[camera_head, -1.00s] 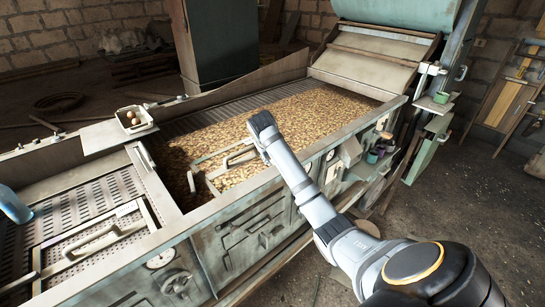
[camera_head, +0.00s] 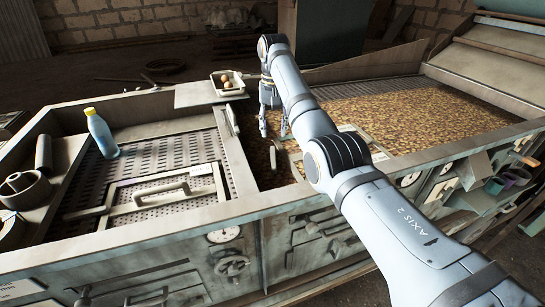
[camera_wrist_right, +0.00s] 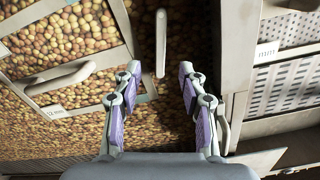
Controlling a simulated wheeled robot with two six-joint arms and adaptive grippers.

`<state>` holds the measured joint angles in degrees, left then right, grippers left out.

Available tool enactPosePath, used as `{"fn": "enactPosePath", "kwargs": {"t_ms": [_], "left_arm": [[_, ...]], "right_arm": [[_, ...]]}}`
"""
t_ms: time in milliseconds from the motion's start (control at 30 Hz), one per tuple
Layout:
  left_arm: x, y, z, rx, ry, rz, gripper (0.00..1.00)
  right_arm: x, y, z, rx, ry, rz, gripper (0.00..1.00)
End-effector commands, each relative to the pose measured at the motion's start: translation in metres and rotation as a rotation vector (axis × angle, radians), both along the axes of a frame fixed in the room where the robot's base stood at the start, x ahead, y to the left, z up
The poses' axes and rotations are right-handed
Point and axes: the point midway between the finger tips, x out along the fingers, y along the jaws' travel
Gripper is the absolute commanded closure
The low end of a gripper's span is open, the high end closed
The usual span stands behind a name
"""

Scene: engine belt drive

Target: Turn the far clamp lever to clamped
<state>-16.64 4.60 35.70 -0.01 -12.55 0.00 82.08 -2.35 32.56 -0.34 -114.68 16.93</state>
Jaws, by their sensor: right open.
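My right gripper (camera_head: 272,131) points down over the gap between the perforated sieve deck and the nut-filled deck. Its jaws are open and empty; the purple-padded fingers (camera_wrist_right: 156,100) stand apart in the wrist view. A pale upright lever-like bar (camera_head: 273,158) is just nearer to me than the gripper; what looks like the same bar (camera_wrist_right: 161,42) is beyond the fingertips in the wrist view. A second pale bar (camera_head: 232,118) is on the dividing wall left of the gripper. I cannot tell for sure which is the far clamp lever. The left gripper is not in view.
A framed screen with a handle (camera_head: 160,190) lies on the left deck. A blue bottle (camera_head: 101,133) and a white tray with round brown items (camera_head: 228,92) stand nearby. Nuts (camera_head: 430,120) cover the right deck. My right arm crosses above it.

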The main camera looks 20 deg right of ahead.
Motion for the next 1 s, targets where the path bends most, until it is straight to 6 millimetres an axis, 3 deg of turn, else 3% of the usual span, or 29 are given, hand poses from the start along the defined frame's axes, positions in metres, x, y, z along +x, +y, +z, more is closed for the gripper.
{"fn": "enactPosePath", "kwargs": {"t_ms": [100, 200, 267, 533, 900, 1000], "left_arm": [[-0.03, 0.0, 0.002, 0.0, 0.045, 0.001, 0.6], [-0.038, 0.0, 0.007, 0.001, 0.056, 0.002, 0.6], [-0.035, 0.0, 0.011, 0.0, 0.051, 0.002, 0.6], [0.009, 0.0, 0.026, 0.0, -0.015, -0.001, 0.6], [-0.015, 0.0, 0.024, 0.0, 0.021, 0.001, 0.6], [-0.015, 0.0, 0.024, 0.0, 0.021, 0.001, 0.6]], "right_arm": [[0.0, 0.0, -0.013, 0.0, 0.004, 0.0, 0.58], [-0.001, -0.001, -0.032, 0.0, 0.005, 0.0, 0.58], [0.0, -0.001, -0.045, 0.0, 0.005, 0.0, 0.58], [0.0, -0.001, -0.092, 0.001, 0.002, 0.0, 0.58], [0.001, -0.001, -0.104, 0.0, -0.001, 0.0, 0.58], [0.001, -0.001, -0.104, 0.0, -0.001, 0.0, 0.69]]}}
